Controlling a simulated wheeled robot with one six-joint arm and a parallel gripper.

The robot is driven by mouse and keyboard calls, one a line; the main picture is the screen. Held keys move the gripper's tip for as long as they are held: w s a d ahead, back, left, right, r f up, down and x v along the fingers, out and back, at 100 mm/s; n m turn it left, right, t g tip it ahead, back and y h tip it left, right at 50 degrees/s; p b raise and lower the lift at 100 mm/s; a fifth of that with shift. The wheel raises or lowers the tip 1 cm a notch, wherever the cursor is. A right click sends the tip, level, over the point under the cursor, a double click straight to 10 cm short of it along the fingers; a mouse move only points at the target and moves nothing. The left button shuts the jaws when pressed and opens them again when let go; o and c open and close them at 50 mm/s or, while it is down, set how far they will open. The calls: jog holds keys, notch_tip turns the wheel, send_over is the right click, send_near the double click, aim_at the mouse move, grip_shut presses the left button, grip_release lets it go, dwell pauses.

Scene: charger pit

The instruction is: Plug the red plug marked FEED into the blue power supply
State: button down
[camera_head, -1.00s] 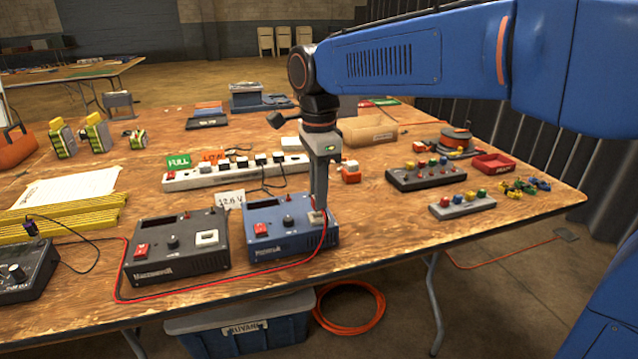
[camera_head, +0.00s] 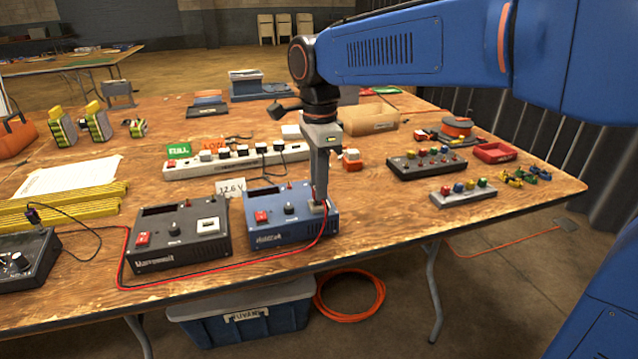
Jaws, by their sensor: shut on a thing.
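The blue power supply (camera_head: 268,237) stands near the table's front edge, with a red switch at its left and a dark knob in its middle. My gripper (camera_head: 318,205) points straight down at the right end of its top face, where the socket area is. It is shut on the plug, which is mostly hidden by the fingers; its red colour and FEED mark cannot be read. A red and a black cable (camera_head: 235,281) run from the gripper along the front of both supplies to the left. Whether the plug is seated or just above the socket cannot be told.
A dark grey supply (camera_head: 160,256) with a white socket stands left of the blue one. A white card reading 12.6 V (camera_head: 231,187) and a power strip (camera_head: 232,164) are behind. Button boxes (camera_head: 428,163) and a red tray (camera_head: 494,152) are to the right.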

jog(key=shift+f, duration=0.7)
dwell(1.6)
jog(key=c, duration=1.3)
grip_release()
jog(key=shift+o, duration=0.2)
jog(key=shift+r, duration=0.1)
jog(key=shift+r, duration=3.65)
